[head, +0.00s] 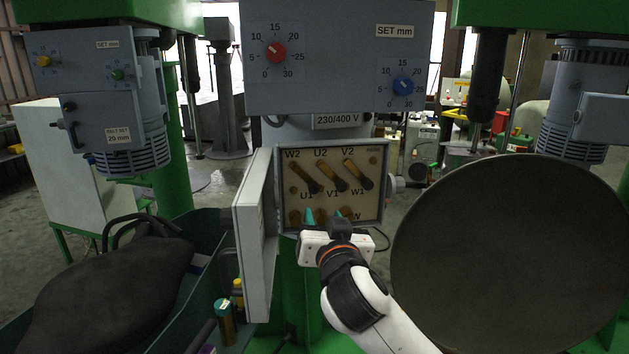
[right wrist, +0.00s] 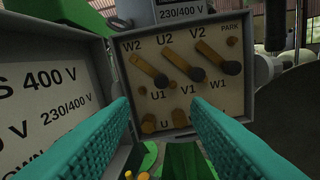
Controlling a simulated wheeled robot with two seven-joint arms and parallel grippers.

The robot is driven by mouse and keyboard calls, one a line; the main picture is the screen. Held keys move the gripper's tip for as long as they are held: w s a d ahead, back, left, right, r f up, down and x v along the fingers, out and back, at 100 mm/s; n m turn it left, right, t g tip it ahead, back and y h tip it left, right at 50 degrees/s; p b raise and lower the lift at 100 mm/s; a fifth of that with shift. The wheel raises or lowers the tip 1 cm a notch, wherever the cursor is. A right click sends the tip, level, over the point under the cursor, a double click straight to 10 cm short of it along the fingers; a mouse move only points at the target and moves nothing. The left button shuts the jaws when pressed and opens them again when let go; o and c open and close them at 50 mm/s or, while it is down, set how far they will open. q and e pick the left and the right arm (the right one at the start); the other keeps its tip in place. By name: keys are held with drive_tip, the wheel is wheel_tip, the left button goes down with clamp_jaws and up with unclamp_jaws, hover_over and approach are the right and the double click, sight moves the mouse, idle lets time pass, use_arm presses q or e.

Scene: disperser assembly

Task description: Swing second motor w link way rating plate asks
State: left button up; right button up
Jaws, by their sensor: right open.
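The open terminal box (head: 380,150) in the middle has a cream board with W2, U2, V2 above and U1, V1, W1 below. Three brass links with dark knobs, the W2 link (right wrist: 148,69), the U2 link (right wrist: 184,64) and the V2 link (right wrist: 220,58), slant parallel down to the right. A rating plate (head: 336,120) above reads 230/400 V; it also shows in the right wrist view (right wrist: 182,12). My right gripper (head: 328,216) is open before the box's lower part; its teal fingers (right wrist: 160,104) have nothing between them. My left gripper is not in view.
The box's open door (head: 255,235) stands close left of my right gripper, with voltage text inside. A large dark disc (head: 505,255) fills the right. A dark bin (head: 205,240) with a black bulky thing is at lower left. Other motors (head: 140,130) stand left and right.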

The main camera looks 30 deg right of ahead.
sight(315, 190)
drive_tip(key=p+x, duration=0.3)
drive_tip(key=x, duration=0.8)
drive_tip(key=shift+w+d+r, duration=0.15)
drive_tip(key=shift+d+r, duration=0.05)
drive_tip(key=shift+d, duration=0.1)
drive_tip(key=shift+w+d+f, duration=0.1)
drive_tip(key=shift+w+d, duration=0.05)
drive_tip(key=shift+w, duration=0.15)
drive_tip(key=shift+c, duration=0.3)
clamp_jaws()
